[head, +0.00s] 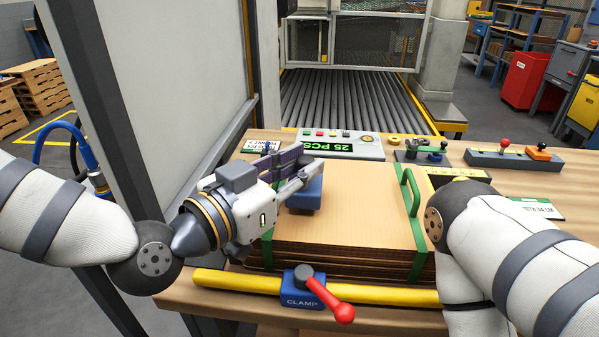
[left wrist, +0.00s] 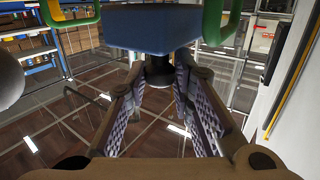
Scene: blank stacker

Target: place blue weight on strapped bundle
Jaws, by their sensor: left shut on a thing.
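The blue weight (head: 305,194) is over the left part of the strapped bundle, partly hidden by my left gripper (head: 292,178). In the left wrist view, the blue weight (left wrist: 150,30) has a dark knob, and the fingers of my left gripper (left wrist: 160,88) are shut on it from both sides. I cannot tell whether the weight touches the top sheet. The strapped bundle (head: 360,215) is a flat stack of brown cardboard sheets with a green strap near each side; the right strap has a raised handle. My right arm comes in from the right, but its gripper is out of view.
A blue clamp (head: 302,288) with a red lever sits on a yellow bar (head: 390,294) along the bundle's front. Behind are a panel with a green display (head: 330,146), a green-handled tool (head: 425,150) and a grey control box (head: 512,158). A pale panel stands left.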

